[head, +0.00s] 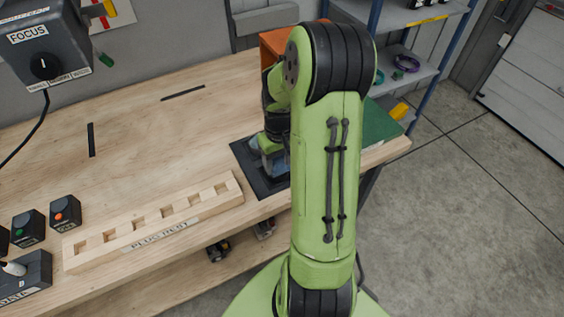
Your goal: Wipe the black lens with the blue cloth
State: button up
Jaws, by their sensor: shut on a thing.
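My gripper (268,160) is low over a black mat (245,158) near the front edge of the wooden bench. My green arm covers its right side. A blue-grey bit of cloth (257,168) shows at the fingertips, and the gripper is shut on it. The cloth is at or just above the mat; I cannot tell whether it touches anything beneath. I cannot make out the black lens; it may be hidden behind my arm or under the cloth.
A wooden plug rest (160,222) with several notches lies left of the mat. Button boxes (66,211) stand at far left, under a FOCUS dial box (45,45). An orange bin (276,45) is behind my arm. A green surface (382,125) lies right. The bench middle is clear.

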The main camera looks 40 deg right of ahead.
aim_at(279, 161)
jog(key=shift+w+r+p, duration=0.2)
jog(key=shift+r+p, duration=0.1)
jog(key=shift+r, duration=0.3)
jog(key=shift+s+r+p, duration=0.15)
jog(key=shift+r+p, duration=1.55)
jog(key=shift+r, duration=0.5)
jog(key=shift+f, duration=0.1)
